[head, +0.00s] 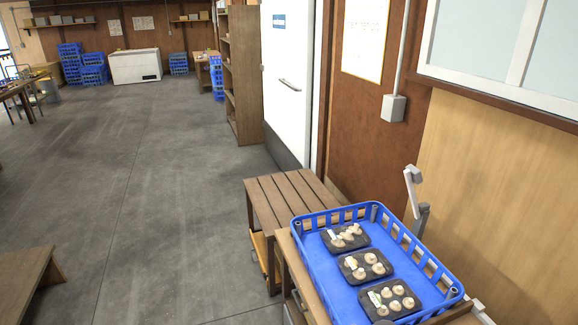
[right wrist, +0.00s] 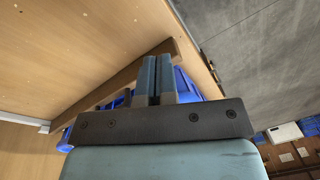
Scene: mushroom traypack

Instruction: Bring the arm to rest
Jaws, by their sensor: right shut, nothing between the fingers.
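My right gripper (right wrist: 157,78) shows in the right wrist view. Its two grey fingers are shut against each other with nothing between them. Blue parts of a crate (right wrist: 187,86) show just behind the fingers, below a wooden edge. I cannot tell how far the fingers are from the crate. I cannot make out either gripper in the head view. My left gripper is in neither view.
A blue crate (head: 305,247) on a wooden stand holds three dark trays of mushrooms. A grey post with a pale head (head: 411,190) stands beside its right side. A slatted wooden table (head: 262,205) adjoins it. Open floor (head: 160,190) lies left.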

